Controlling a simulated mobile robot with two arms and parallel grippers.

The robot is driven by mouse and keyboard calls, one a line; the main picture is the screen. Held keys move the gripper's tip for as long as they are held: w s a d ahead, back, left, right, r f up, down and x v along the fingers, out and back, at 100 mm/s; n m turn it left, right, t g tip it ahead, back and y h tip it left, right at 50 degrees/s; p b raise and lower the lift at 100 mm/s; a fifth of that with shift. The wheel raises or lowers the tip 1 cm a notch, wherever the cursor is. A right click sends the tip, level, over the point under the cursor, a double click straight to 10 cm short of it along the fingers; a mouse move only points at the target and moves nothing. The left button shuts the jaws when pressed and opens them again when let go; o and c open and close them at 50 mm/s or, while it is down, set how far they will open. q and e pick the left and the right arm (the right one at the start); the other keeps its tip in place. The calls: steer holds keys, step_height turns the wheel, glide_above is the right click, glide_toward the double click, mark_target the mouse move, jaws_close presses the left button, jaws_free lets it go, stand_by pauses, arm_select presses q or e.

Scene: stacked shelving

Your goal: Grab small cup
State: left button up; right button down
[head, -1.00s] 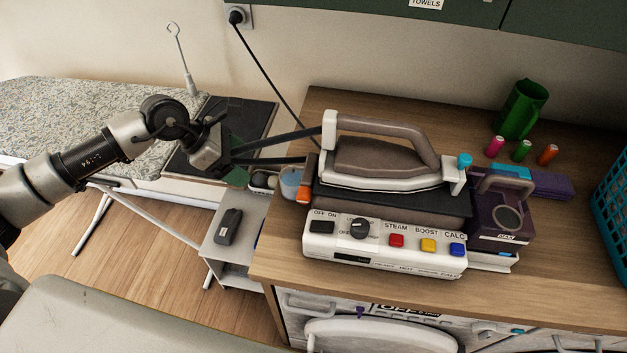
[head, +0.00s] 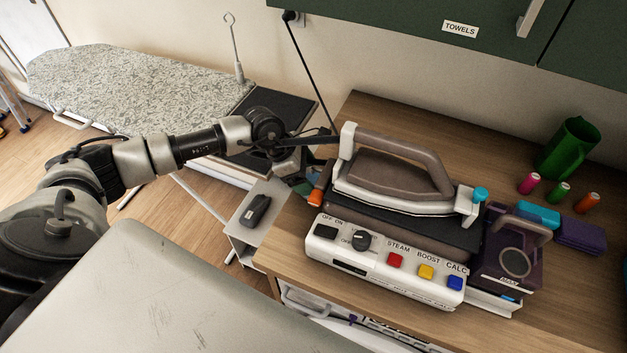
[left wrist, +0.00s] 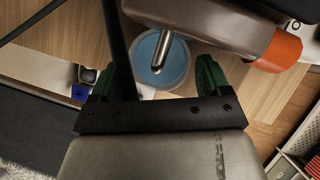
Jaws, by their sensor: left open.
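The small cup (left wrist: 178,68) shows in the left wrist view as a round rim with a blue inside, on the wooden top. A grey rod-like shape crosses its middle. My left gripper (left wrist: 163,82) is open, with one green finger on each side of the cup in the picture; I cannot tell how near in depth or whether they touch it. In the head view my left gripper (head: 308,180) is at the left edge of the wooden top, beside the ironing station, and the cup is hidden there. My right gripper is not in view.
The iron (head: 392,172) on its station (head: 385,262) stands right of the gripper; its orange part (left wrist: 280,50) is close to the cup. A green jug (head: 568,148), several small spools and a purple box (head: 580,237) lie farther right. A low grey shelf (head: 240,235) is below left.

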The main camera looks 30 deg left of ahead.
arm_select(q)
steer(key=shift+x, duration=1.25)
steer(key=c, duration=0.7)
steer(key=shift+c, duration=0.2)
